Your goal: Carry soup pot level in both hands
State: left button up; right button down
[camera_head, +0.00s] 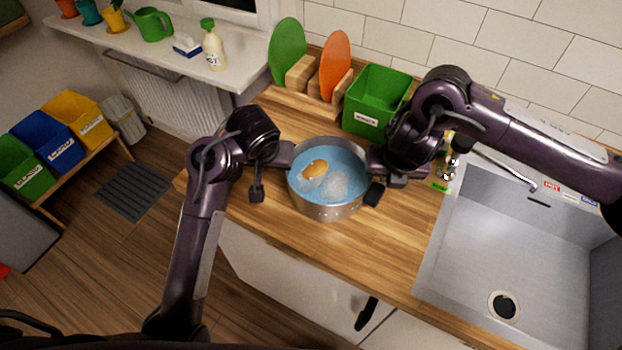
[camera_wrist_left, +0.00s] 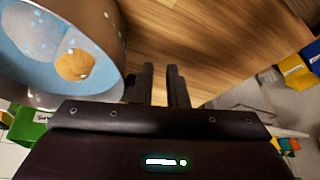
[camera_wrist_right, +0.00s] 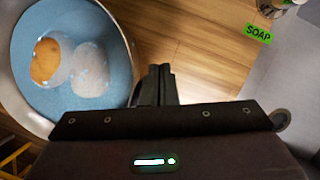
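The soup pot (camera_head: 326,208) is a round metal pot of blue liquid with an orange piece and a pale, glassy lump in it. It looks level, over the wooden counter; I cannot tell if its base touches the wood. It also shows in the left wrist view (camera_wrist_left: 108,28) and right wrist view (camera_wrist_right: 121,30). My left gripper (camera_head: 284,154) is at its left side, its fingers apart with wood showing between them. My right gripper (camera_head: 374,172) is at its right side, its fingers close together by the rim. The handles are mostly hidden by the grippers.
A green bin (camera_head: 376,98) stands behind the pot, beside an orange board (camera_head: 334,62) and a green board (camera_head: 287,50) in wooden holders. A sink (camera_head: 500,235) is at the right. The counter (camera_head: 375,250) in front of the pot is clear.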

pick_arm(q)
jog(key=shift+o, duration=0.6)
jog(key=shift+a, duration=0.25)
pick_arm(e)
jog(key=shift+s+d, duration=0.1)
jog(key=shift+d, duration=0.1)
pick_arm(q)
jog(key=shift+f, duration=0.1)
jog(key=shift+a, duration=0.1)
pick_arm(e)
jog(key=c, duration=1.7)
grip_release()
jog(key=shift+d+f, duration=0.1)
